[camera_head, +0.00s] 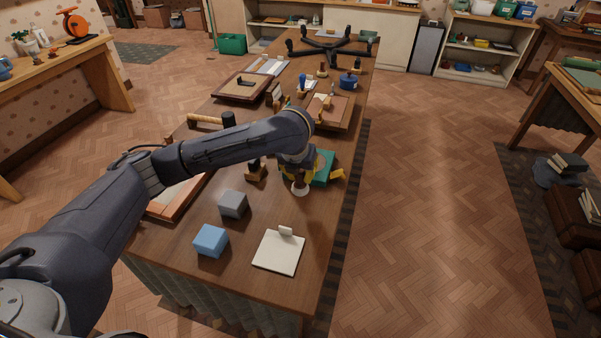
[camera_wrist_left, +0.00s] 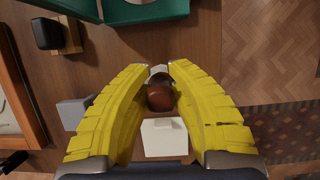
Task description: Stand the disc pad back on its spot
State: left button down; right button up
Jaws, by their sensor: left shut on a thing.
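The disc pad (camera_head: 300,188) has a brown, rounded handle and a pale disc at its lower end. My left gripper (camera_head: 299,178) is shut on its handle, over the table's right half. In the left wrist view the brown handle (camera_wrist_left: 160,97) sits between the yellow fingers (camera_wrist_left: 159,84), with a little white showing beyond it. Whether the disc touches the table is hard to tell. A white square plate with a small upright tab (camera_head: 277,253) lies nearer the table's front; it also shows in the left wrist view (camera_wrist_left: 164,142). My right gripper is not in view.
A blue block (camera_head: 211,241) and a grey block (camera_head: 233,204) stand left of the white plate. A green box-like thing (camera_head: 323,168) is just behind my gripper, with a dark-topped wooden stamp (camera_head: 256,171) to the left.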

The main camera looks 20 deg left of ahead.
aim_at(299, 184)
pick_arm(q)
jog(key=shift+f, duration=3)
jog(key=shift+f, duration=1.05)
jog(key=c, duration=1.2)
grip_release()
jog(key=shift+r, duration=0.1)
jog(key=shift+v, duration=3.9)
